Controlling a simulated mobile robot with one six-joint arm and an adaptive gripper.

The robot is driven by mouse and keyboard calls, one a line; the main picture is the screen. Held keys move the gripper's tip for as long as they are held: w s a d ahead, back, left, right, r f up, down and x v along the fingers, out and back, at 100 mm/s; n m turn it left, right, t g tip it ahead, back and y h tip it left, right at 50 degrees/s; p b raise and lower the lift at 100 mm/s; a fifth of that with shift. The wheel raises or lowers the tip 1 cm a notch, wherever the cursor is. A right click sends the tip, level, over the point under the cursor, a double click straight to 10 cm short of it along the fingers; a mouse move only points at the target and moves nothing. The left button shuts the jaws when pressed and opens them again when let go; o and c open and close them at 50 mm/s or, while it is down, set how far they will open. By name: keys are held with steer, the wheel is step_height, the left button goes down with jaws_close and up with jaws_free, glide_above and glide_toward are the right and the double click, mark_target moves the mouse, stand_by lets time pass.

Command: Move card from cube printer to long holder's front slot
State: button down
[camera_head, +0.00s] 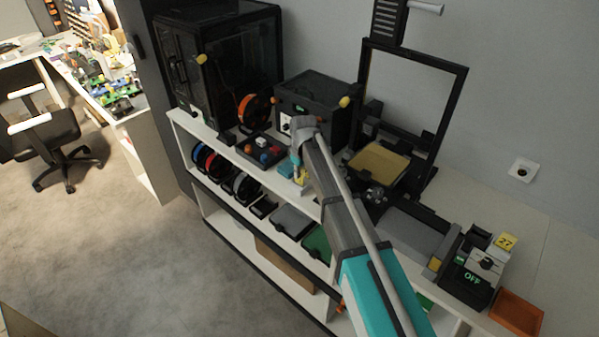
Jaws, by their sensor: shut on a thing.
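The cube printer (322,98) looks to be the small dark box at the back centre, with a yellow knob on its top right corner and a small green display. My arm reaches up from the lower right to the shelf top in front of it. My gripper (299,177) points down there, partly hidden by my arm. It is shut on a small yellow piece (304,178), likely the card; its number cannot be read. Another yellow card marked 27 (506,241) stands upright at the right, behind a white-fronted unit. I cannot tell the long holder and its slots for certain.
A large black enclosed printer (215,55) stands at the left. A dark tray (246,149) with coloured balls lies left of my gripper. An open-frame printer (466,95) stands right. A black OFF unit (466,287) and an orange tray (516,314) are at lower right.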

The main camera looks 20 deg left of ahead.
steer(key=shift+f+b, duration=1.15)
steer(key=shift+f, duration=0.05)
steer(key=c, duration=0.6)
jaws_free()
steer(key=shift+c, duration=0.2)
steer(key=shift+r, duration=0.15)
